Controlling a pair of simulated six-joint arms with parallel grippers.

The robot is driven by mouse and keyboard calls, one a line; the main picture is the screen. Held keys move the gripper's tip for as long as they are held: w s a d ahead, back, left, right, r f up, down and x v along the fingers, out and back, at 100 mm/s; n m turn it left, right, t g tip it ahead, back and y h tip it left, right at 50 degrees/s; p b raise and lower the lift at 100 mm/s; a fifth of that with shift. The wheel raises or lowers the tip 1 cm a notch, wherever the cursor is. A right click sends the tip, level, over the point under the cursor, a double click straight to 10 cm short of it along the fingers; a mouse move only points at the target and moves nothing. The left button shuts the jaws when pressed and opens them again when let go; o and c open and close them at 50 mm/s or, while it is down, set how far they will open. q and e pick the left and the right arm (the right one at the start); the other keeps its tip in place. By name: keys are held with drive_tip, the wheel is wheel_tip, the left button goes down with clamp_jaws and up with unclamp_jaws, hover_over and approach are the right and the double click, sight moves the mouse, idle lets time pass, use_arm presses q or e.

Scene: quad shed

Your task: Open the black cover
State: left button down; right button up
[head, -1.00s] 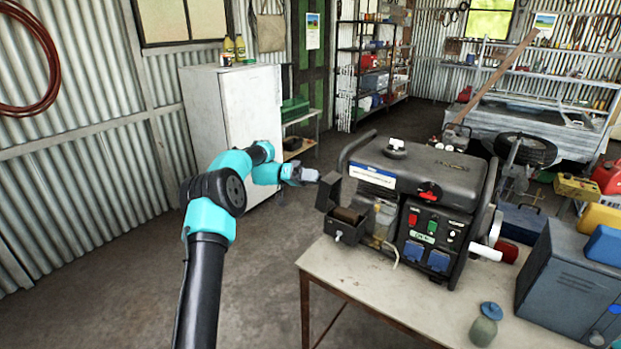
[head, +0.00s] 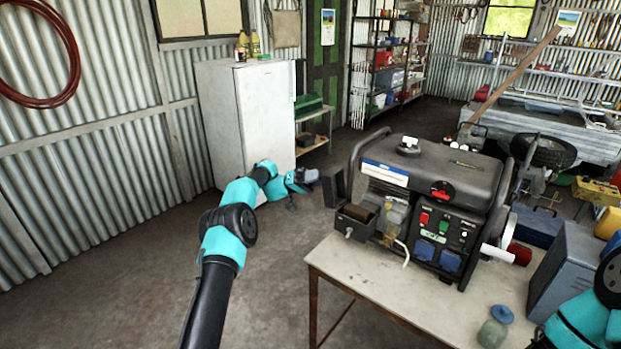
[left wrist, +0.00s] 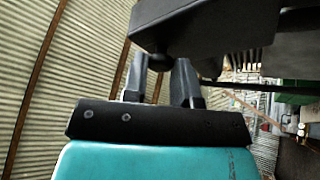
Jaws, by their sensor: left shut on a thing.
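The black cover (head: 334,187) stands swung up and out at the left end of the generator (head: 428,200). The open black box (head: 349,226) beside it shows a brown filter block (head: 362,212) inside. My left gripper (head: 314,176) is at the outer side of the cover. In the left wrist view the fingers of my left gripper (left wrist: 160,72) are shut on a dark knob (left wrist: 160,61) on the cover (left wrist: 205,30). Part of my right arm shows at the lower right; its gripper is out of view.
The generator stands on a pale table (head: 385,305). A blue-grey metal box (head: 567,275) and a small jar (head: 492,333) stand on the right part. A white fridge (head: 250,115) is behind my left arm. The floor left of the table is clear.

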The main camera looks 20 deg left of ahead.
use_arm(q)
drive_tip(key=shift+f, duration=0.1)
drive_tip(key=c, duration=0.9)
unclamp_jaws()
